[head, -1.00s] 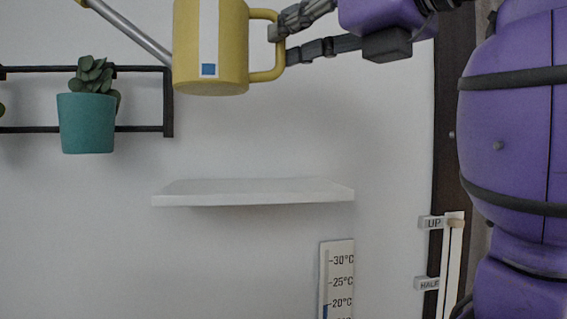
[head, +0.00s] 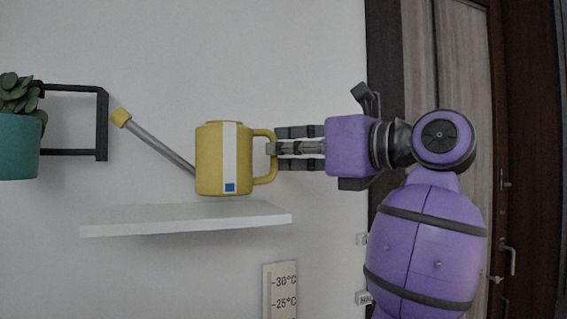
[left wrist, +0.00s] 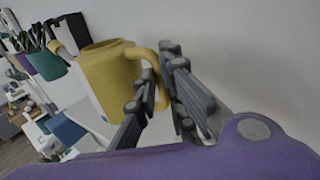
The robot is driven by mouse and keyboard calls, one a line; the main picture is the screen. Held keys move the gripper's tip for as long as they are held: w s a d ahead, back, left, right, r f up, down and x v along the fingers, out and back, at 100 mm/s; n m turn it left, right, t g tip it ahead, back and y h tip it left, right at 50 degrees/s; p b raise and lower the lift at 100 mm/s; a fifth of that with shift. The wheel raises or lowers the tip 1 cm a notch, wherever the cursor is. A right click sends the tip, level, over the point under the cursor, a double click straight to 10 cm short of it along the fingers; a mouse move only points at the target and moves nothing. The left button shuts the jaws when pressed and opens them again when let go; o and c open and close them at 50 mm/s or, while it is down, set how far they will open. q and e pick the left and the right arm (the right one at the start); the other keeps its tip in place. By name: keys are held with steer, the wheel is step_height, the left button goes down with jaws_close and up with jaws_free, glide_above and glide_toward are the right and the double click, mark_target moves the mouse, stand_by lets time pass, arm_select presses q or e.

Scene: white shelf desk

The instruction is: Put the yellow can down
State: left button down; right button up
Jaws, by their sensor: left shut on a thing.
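The yellow watering can (head: 208,165) is upright, with a grey spout pointing up to the left, a white stripe and a blue square. It is just above the white wall shelf (head: 180,224); a narrow strip of wall seems to show under its base. My left gripper (head: 274,148) is shut on the can's handle at its right side. In the left wrist view the fingers (left wrist: 156,75) close around the handle of the can (left wrist: 105,80). My right gripper is not in view.
A teal plant pot (head: 18,148) and black rack (head: 103,125) are at the left. A thermometer board (head: 280,290) hangs below the shelf. The shelf top looks bare.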

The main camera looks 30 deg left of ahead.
arm_select(q)
step_height(320, 180, down, 2)
steer(key=shift+f, duration=0.15)
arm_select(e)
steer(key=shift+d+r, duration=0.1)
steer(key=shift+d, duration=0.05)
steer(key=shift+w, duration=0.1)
arm_select(q)
steer(key=shift+f, duration=0.15)
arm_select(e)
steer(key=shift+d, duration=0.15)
arm_select(q)
steer(key=shift+f, duration=0.15)
steer(key=c, duration=1.8)
jaws_free()
steer(key=shift+c, duration=0.2)
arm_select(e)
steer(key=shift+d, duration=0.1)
